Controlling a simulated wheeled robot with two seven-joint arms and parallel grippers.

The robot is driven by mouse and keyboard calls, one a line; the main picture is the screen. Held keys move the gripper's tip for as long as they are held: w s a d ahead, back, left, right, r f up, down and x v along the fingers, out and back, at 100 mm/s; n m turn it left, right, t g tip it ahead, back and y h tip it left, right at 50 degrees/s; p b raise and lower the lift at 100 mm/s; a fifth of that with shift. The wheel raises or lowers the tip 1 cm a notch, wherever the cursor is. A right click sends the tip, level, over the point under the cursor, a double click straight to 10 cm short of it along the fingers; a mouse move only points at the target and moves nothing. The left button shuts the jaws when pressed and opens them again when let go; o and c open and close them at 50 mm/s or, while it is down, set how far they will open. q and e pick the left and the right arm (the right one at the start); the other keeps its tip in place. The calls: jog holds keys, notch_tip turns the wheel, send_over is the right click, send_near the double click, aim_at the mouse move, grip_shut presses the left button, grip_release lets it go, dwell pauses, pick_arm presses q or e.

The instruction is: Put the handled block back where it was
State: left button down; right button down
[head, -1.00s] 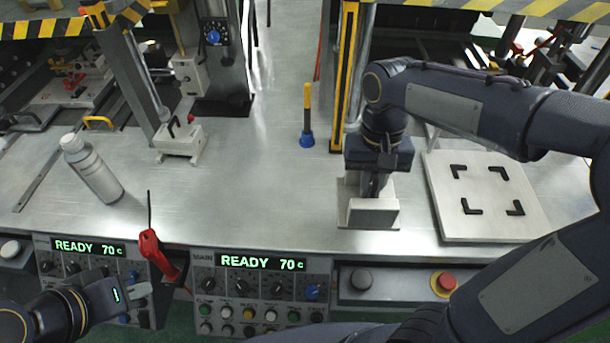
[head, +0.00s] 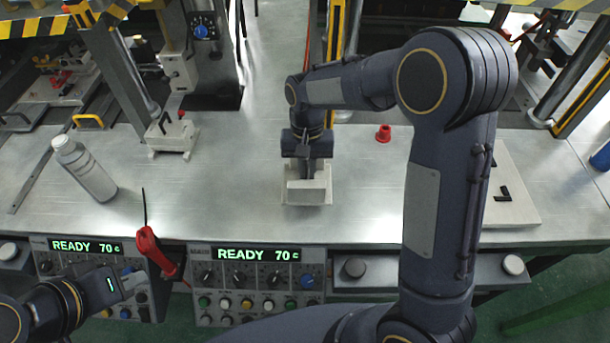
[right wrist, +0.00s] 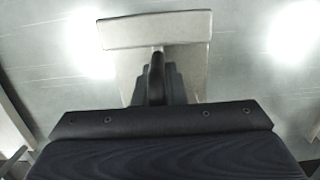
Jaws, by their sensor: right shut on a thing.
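The handled block (head: 308,191) is pale grey-white, with a flat base and an upright plate. It is at the middle of the steel table in the head view. It also shows in the right wrist view (right wrist: 155,30). My right gripper (head: 307,172) points down over it and is shut on its handle, which the fingers mostly hide. I cannot tell whether the block touches the table. A white board (head: 518,208) with black corner marks lies at the right, largely hidden behind my right arm. My left gripper (head: 132,283) is low at the left, away from the block; its jaw opening is unclear.
A white bottle (head: 85,168) and a small clamp stand (head: 172,135) are on the left of the table. A red piece (head: 384,133) stands behind the block to the right. A red-handled tool (head: 156,252) is by the front control panels (head: 257,280). Table between bottle and block is clear.

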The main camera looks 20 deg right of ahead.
jog(key=shift+w+a+f, duration=0.2)
jog(key=shift+w+f, duration=0.05)
jog(key=shift+f, duration=1.5)
jog(key=shift+f, duration=0.2)
jog(key=c, duration=1.5)
grip_release()
